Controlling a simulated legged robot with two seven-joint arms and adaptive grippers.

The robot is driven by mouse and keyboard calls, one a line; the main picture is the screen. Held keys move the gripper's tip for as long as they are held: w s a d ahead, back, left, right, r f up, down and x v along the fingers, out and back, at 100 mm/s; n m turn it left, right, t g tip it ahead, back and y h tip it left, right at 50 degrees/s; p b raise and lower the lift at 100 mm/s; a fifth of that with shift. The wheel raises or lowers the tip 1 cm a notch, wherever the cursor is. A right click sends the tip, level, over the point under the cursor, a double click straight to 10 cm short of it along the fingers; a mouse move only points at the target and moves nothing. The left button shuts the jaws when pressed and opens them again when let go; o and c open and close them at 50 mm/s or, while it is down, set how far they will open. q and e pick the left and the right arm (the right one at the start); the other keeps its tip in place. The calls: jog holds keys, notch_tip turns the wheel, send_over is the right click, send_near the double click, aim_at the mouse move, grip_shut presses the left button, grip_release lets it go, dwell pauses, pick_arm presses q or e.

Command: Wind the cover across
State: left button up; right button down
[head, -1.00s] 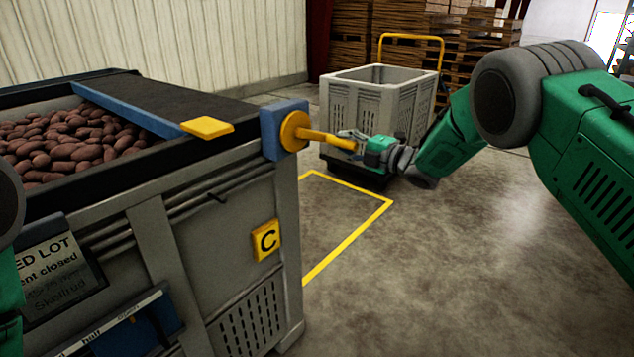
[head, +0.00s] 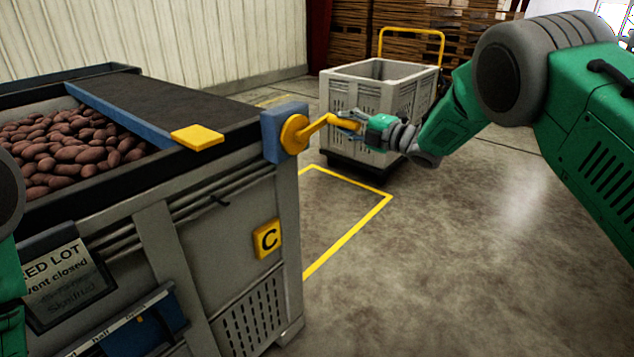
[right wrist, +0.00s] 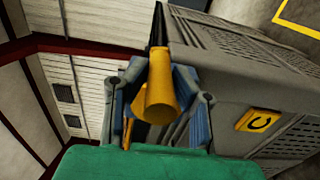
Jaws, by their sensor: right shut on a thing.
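The dark cover (head: 165,100) lies over the right part of the grey crate (head: 130,240). Its blue leading bar (head: 120,112) runs across the crate, with a yellow tab (head: 197,137) at the near end. Reddish potatoes (head: 65,145) show uncovered to the left of the bar. A yellow crank (head: 312,128) sits on a blue housing at the crate's right corner. My right gripper (head: 347,120) is shut on the crank's handle, which also shows between the fingers in the right wrist view (right wrist: 162,90). Only part of my left arm shows at the left edge; its gripper is out of view.
A pale slatted crate (head: 375,95) on a dark base with a yellow push bar stands behind the crank. Stacked wooden pallets (head: 345,40) are at the back. A yellow line (head: 350,230) marks clear floor on the right.

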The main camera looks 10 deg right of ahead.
jog(key=shift+s+a+r+p, duration=0.15)
jog(key=shift+a+r, duration=0.05)
jog(key=shift+r, duration=0.4)
jog(key=shift+s+a+r+p, duration=0.1)
jog(key=shift+a+r+p, duration=0.05)
jog(key=shift+r, duration=0.45)
jog(key=s+a+r+p, duration=0.3)
jog(key=s+a+r, duration=0.2)
jog(key=s+a, duration=0.1)
jog(key=shift+a+r, duration=0.15)
jog(key=shift+a, duration=0.55)
